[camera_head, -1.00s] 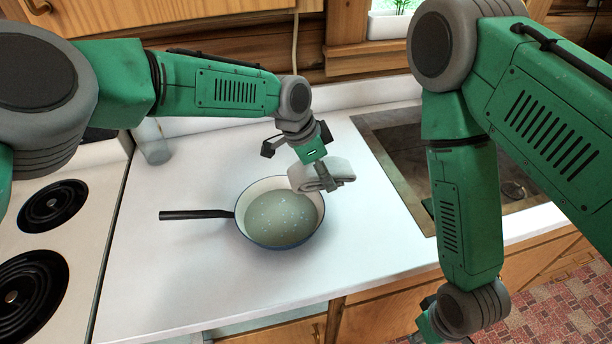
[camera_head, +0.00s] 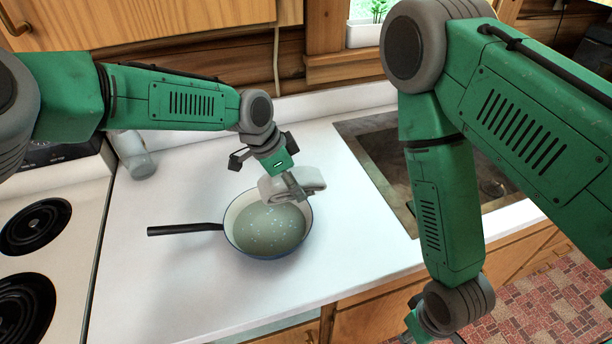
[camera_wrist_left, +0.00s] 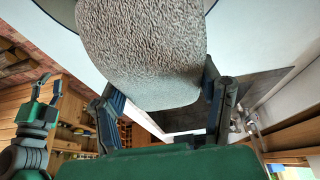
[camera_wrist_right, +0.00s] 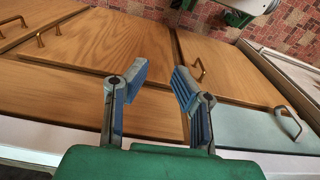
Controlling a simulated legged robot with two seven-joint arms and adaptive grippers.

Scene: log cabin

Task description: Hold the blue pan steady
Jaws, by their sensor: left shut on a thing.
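The blue pan (camera_head: 267,230) sits upright on the white counter, with a pale speckled inside and its black handle pointing left. My left gripper (camera_head: 288,186) is shut on a folded grey cloth (camera_head: 305,176) and holds it above the pan's far right rim, hiding part of that rim. I cannot tell whether the cloth touches the pan. The cloth (camera_wrist_left: 145,50) fills the space between the fingers in the left wrist view. My right gripper (camera_wrist_right: 160,80) is open and empty in front of the wooden cabinet doors; the head view shows it only in part.
A stove (camera_head: 75,210) with black burners is at the left. A glass jar (camera_head: 134,157) stands at the counter's back left. A dark sink (camera_head: 375,150) lies right of the pan. The counter (camera_head: 160,285) in front of the pan is clear.

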